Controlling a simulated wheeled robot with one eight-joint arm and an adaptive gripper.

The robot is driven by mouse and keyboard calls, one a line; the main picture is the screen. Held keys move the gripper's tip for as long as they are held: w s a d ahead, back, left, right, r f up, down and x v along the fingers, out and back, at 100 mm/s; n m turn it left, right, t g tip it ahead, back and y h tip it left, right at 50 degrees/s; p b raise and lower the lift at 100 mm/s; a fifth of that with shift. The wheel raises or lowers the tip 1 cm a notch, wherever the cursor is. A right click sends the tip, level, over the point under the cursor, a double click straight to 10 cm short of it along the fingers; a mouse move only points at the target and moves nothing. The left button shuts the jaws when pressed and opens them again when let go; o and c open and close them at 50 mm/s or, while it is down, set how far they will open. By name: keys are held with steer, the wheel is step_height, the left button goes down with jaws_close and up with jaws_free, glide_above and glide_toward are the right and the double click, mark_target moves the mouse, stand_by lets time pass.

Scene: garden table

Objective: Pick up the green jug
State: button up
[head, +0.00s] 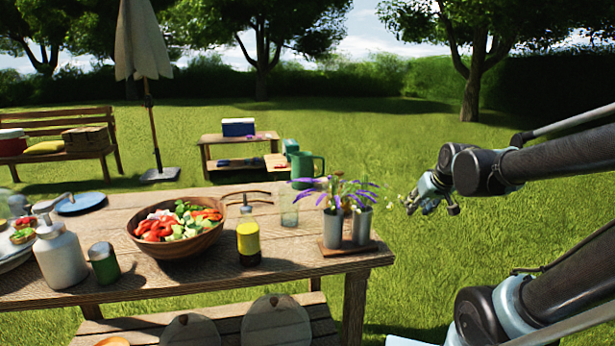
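The green jug (304,168) is upright near the far right edge of the wooden table (200,281), with its handle on the right. Its base is close to the table's back edge, and I cannot tell exactly what it rests on. My gripper (428,205) is in the air over the grass, to the right of the table and apart from the jug. Its fingers are small and dark here, so I cannot tell whether they are open or shut. Nothing is visibly held.
Two metal vases (333,228) with purple flowers stand between the jug and my gripper. A glass (289,211), a yellow-labelled bottle (248,240) and a salad bowl (170,243) are on the table. A low bench with a blue cooler (238,128) stands behind. Grass at right is clear.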

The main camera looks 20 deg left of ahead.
steer(key=w+a+r+n+t+y, duration=0.1)
steer(key=w+a+r, duration=0.15)
steer(key=a, duration=0.35)
steer(key=w+a+r+n+t+y, duration=0.1)
steer(key=w+a+r+y, duration=0.1)
steer(key=w+a, duration=0.25)
steer(key=n+t+y, duration=0.1)
steer(key=n+y, duration=0.1)
steer(key=y, duration=0.1)
glide_toward(324, 171)
steer(key=shift+w+r+x, duration=0.1)
steer(key=shift+r+x, duration=0.2)
steer(key=shift+x, duration=1.4)
steer(key=shift+w+r+x, duration=0.15)
steer(key=shift+r+x, duration=0.15)
steer(key=shift+x, duration=1.4)
steer(key=shift+w+r+x, duration=0.1)
steer(key=shift+r+x, duration=0.2)
steer(key=shift+x, duration=1.4)
steer(key=shift+a, duration=0.15)
jaws_close()
